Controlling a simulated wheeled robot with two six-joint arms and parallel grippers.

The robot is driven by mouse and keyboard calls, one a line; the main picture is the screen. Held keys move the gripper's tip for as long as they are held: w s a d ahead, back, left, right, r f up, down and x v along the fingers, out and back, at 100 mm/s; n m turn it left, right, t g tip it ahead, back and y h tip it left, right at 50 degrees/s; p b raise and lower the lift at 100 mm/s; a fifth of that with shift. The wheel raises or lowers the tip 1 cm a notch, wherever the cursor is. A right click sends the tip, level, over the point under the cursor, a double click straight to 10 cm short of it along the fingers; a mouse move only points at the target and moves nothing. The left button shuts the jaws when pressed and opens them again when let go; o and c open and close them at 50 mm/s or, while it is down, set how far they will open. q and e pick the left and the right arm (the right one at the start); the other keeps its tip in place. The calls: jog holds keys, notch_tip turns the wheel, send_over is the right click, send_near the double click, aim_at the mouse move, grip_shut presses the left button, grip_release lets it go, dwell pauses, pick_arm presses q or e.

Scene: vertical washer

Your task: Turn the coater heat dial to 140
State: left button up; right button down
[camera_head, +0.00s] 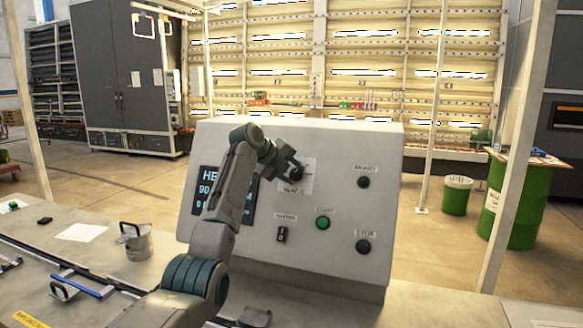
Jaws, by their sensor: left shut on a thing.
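A white sloped control panel (340,165) stands on the bench in the middle of the view. The heat dial (297,174) is a small dark knob on a light label plate in its upper part. My left gripper (293,171) is at the dial and shut on it. The gripper and wrist cover part of the knob, so the dial's pointer and setting cannot be read. A dark display (209,183) with light digits sits left of the dial, partly hidden by my left arm. My right gripper is not in view.
The panel also bears a green button (322,223), a black switch (282,235), a ready light (363,182) and a stop button (363,247). A green barrel (515,205) stands behind at right.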

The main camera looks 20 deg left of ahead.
pick_arm(q)
jog(key=m+g+y+p, duration=0.1)
jog(key=m+p, duration=0.1)
jog(key=m, duration=0.1)
jog(key=shift+d+r+m+y, duration=0.1)
jog(key=shift+r+m+y, duration=0.05)
jog(key=shift+m+y, duration=0.2)
jog(key=shift+m+y+p, duration=0.75)
jog(key=shift+m+p, duration=0.15)
jog(key=shift+m, duration=0.15)
jog(key=o, duration=1)
